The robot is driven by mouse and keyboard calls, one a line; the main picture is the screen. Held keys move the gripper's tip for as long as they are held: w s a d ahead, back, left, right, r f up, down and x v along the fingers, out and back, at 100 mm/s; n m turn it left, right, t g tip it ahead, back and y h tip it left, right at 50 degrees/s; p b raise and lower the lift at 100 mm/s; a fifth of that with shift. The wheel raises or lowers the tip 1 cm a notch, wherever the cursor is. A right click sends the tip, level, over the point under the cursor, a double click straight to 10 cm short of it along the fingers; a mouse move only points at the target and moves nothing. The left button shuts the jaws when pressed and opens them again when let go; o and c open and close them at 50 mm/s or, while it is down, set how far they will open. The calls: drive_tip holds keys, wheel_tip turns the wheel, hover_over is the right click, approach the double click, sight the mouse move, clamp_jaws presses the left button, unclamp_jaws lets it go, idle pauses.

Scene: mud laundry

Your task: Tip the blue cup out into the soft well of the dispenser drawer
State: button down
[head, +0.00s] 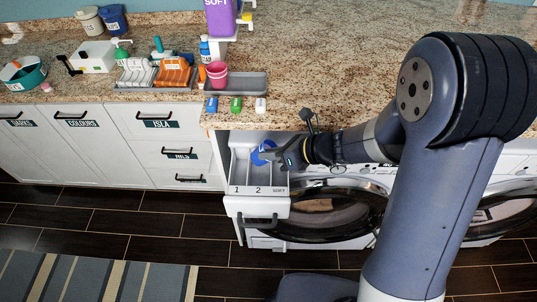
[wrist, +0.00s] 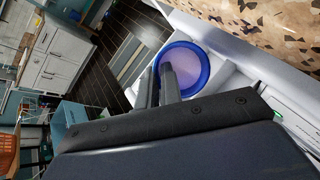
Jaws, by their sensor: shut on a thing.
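The blue cup (head: 259,156) is held in my gripper (head: 277,157), over the pulled-out dispenser drawer (head: 243,206). The drawer has compartments marked 1, 2 and SOFT from left to right. In the head view the cup appears above the area of the 2 and SOFT compartments, and my gripper partly covers the SOFT side. In the wrist view the cup (wrist: 204,70) shows a round blue rim and a lilac inside; my gripper's fingers (wrist: 162,78) are closed at its rim. I cannot tell how far it is tilted or whether anything pours.
The granite counter (head: 330,75) edges the drawer from behind. On it stand a pink cup (head: 217,72), a grey tray (head: 248,84), a purple SOFT bottle (head: 219,20) and small coloured blocks (head: 236,104). The washer's round door (head: 328,210) is right of the drawer.

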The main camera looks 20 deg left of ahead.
drive_tip(key=d+m+y+b, duration=0.1)
drive_tip(key=y+b, duration=0.2)
drive_tip(key=b, duration=0.1)
drive_tip(key=d+y+b, duration=0.1)
drive_tip(key=y+b, duration=0.2)
drive_tip(key=b, duration=0.2)
drive_tip(key=d+f+m+y+b, duration=0.1)
drive_tip(key=y+b, duration=0.2)
drive_tip(key=b, duration=0.2)
drive_tip(key=shift+w+m+y, duration=0.3)
drive_tip(key=shift+w+y, duration=0.05)
drive_tip(key=shift+y, duration=0.05)
drive_tip(key=m+y+b, duration=0.1)
drive_tip(key=d+t+y+b, duration=0.1)
drive_tip(key=y+b, duration=0.1)
drive_tip(key=shift+w+d+m+t, duration=0.1)
drive_tip(key=shift+m+t, duration=0.2)
drive_tip(key=shift+m, duration=0.1)
drive_tip(key=b, duration=0.3)
drive_tip(key=shift+t+y, duration=0.3)
drive_tip(key=shift+y, duration=0.1)
drive_tip(key=shift+d+r+b, duration=0.1)
drive_tip(key=shift+b, duration=0.4)
drive_tip(key=shift+d, duration=0.1)
idle(2.1)
